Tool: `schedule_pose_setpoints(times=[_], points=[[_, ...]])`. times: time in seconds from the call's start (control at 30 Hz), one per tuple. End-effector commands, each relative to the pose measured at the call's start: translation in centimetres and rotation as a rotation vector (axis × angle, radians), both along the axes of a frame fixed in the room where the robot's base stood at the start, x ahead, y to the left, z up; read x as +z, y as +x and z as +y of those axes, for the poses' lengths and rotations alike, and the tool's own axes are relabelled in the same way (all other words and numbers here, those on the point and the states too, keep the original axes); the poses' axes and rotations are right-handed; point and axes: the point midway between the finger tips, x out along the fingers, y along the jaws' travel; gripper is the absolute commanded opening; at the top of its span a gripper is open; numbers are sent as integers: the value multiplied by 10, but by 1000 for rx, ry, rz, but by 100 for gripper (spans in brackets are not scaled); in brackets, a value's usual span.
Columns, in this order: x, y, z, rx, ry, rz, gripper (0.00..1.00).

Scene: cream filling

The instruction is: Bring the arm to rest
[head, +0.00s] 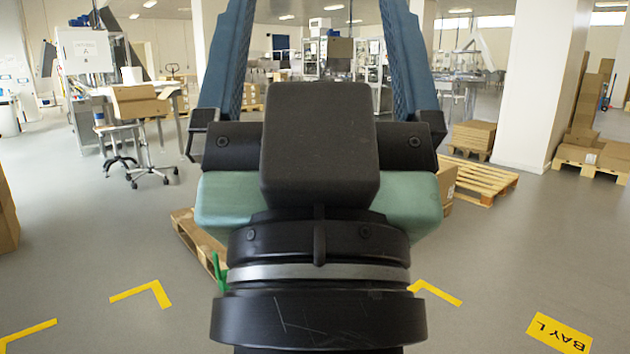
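My gripper (318,20) fills the middle of the head view, seen from behind its black and green body. Its two blue ribbed fingers stand wide apart and run up to the top edge, where their tips are cut off. I see only the room between the fingers and nothing held there. The wrist is at the bottom centre and hides the floor and whatever lies straight ahead.
A wooden pallet (190,236) and a small green thing (218,272) show partly behind my gripper. Yellow corner marks (155,290) and a "BAY L" label (560,333) lie on grey floor. A box (5,215) stands at the left edge. Pallets with boxes (473,138) and a white pillar (535,90) are at right.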

Motion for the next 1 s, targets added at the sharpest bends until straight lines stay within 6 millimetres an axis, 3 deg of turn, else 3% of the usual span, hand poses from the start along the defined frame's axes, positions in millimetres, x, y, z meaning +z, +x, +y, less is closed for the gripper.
schedule_pose_setpoints(times=[0.03,0.1,0.8,1.0], points=[[33,-11,4,8,-2,-40,90],[57,-7,2,4,-2,-26,90],[268,-4,2,5,-2,-18,90],[309,-4,2,6,-2,-17,90]])
